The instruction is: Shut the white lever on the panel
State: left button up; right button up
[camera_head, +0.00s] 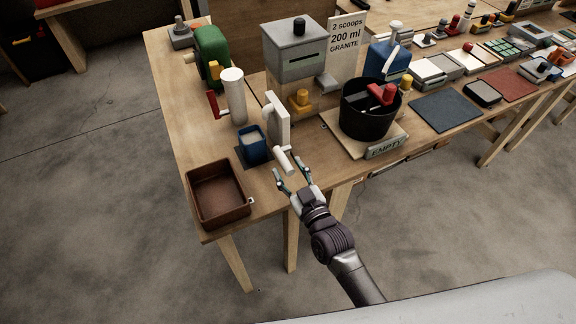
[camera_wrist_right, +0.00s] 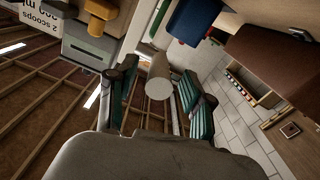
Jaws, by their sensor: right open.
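The white panel (camera_head: 279,121) stands upright near the front edge of the wooden table. The white lever (camera_head: 284,160) is a thick round handle that sticks out from the panel's lower part toward me. My right gripper (camera_head: 291,175) is open at the lever's near end, with one finger to each side. In the right wrist view, the lever's round end (camera_wrist_right: 158,77) shows between the open fingers of the right gripper (camera_wrist_right: 156,90). Whether a finger touches it I cannot tell. My left gripper is not in view.
A blue cup (camera_head: 253,146) stands just left of the panel, and a brown tray (camera_head: 218,194) sits at the table's left corner. A black pot (camera_head: 368,112) stands to the right on a wooden base. A grey box machine (camera_head: 294,55) is behind.

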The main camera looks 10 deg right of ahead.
jog(key=shift+w+a, duration=0.15)
jog(key=shift+w, duration=0.35)
grip_shut()
